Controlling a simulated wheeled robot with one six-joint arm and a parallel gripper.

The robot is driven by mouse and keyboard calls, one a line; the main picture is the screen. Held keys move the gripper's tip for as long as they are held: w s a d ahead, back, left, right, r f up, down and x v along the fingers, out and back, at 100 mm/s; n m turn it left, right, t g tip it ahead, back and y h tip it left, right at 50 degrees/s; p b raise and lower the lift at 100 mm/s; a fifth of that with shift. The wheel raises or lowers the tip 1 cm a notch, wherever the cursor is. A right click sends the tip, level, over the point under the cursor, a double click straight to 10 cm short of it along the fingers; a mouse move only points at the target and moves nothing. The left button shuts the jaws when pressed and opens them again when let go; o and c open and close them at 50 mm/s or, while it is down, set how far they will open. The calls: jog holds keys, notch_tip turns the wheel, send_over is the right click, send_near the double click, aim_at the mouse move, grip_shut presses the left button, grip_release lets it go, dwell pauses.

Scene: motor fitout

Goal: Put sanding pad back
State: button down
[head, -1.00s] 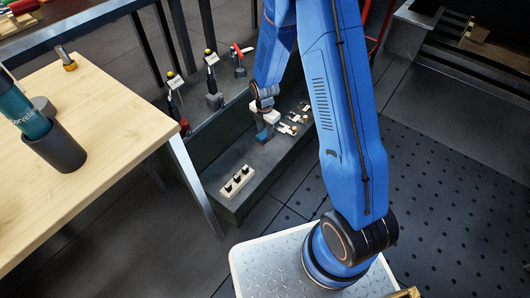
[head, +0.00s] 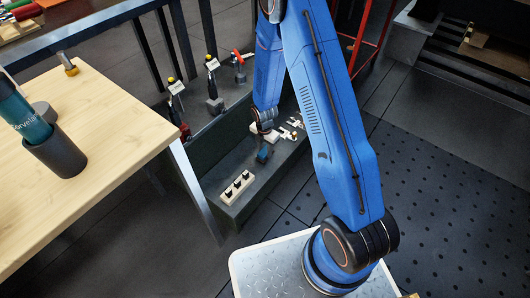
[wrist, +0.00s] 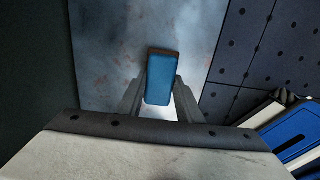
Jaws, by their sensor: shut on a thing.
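The sanding pad (wrist: 160,78) is a blue block with a dark edge, held between the two grey fingers of my gripper (wrist: 160,92) in the wrist view. It lies over a grey, scuffed surface; I cannot tell whether it touches it. In the head view the pad (head: 264,153) shows as a small blue-grey shape below my gripper (head: 264,143), over the grey lower shelf (head: 262,180). The fingers are hard to make out there.
A white block with black pegs (head: 237,187) sits on the shelf's near end. Small white pieces (head: 290,131) lie to the right of the gripper. A wooden table (head: 110,140) with a dark cup (head: 58,155) is at left.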

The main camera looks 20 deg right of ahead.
jog(key=shift+f, duration=0.6)
jog(key=shift+f, duration=0.15)
jog(key=c, duration=1.3)
grip_release()
jog(key=shift+o, duration=0.2)
